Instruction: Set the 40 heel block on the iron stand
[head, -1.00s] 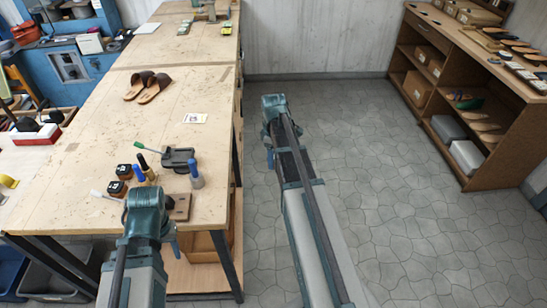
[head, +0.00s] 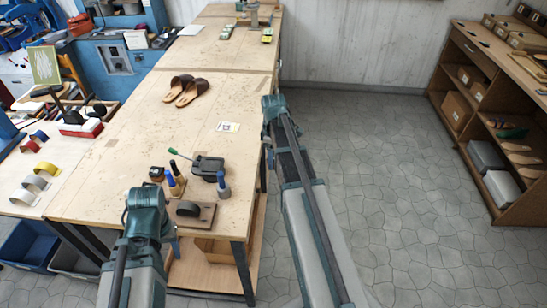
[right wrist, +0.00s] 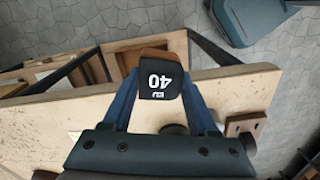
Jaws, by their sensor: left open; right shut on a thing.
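The 40 heel block (right wrist: 160,82) is black with a white "40" and a brown edge. In the right wrist view my right gripper (right wrist: 160,97) is shut on it, blue fingers on both sides, above the table's edge. In the head view the block is hidden, and my right gripper (head: 268,148) shows only in part beside the table's right edge. A dark grey metal piece (head: 208,166), which looks like the iron stand, is on the table left of it. My left gripper (head: 175,245) is open, mostly hidden behind its wrist, near the table's front edge.
Sandals (head: 186,90) lie farther back.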

